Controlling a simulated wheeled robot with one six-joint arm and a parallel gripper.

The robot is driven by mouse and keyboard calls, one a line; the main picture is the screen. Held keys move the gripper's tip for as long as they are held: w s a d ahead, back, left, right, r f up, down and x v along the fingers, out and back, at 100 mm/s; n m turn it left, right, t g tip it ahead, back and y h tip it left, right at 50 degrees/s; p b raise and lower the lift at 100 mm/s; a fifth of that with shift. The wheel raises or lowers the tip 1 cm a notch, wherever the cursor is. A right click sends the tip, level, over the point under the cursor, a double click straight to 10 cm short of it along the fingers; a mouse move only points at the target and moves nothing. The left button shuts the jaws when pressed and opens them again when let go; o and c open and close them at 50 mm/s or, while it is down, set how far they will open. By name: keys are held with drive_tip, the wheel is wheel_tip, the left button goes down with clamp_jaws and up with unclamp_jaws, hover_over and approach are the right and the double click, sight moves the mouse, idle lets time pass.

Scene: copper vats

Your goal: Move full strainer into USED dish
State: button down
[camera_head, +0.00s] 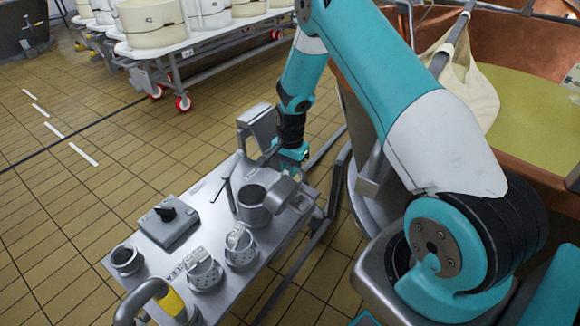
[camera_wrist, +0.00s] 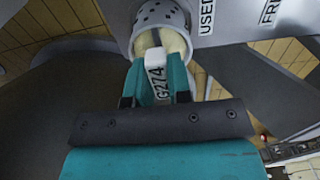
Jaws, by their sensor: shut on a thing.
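My gripper (camera_wrist: 157,78) is shut on the pale handle tag, marked G274, of a perforated strainer (camera_wrist: 143,17). No USED dish can be made out for certain, and I cannot tell whether the strainer rests on anything. In the head view my gripper (camera_head: 291,155) is at the far end of the metal table, and the held strainer is not clearly visible.
Two other perforated strainers with white tags, the left one (camera_head: 204,274) and the right one (camera_head: 241,250), stand on the table (camera_head: 213,222). Also there are a small cup (camera_head: 127,260), a grey knob box (camera_head: 169,228) and a metal cylinder (camera_head: 252,206). The copper vat (camera_head: 535,45) is at right.

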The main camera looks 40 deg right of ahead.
drive_tip(key=shift+f, duration=0.15)
drive_tip(key=c, duration=1)
unclamp_jaws()
drive_tip(key=shift+o, duration=0.2)
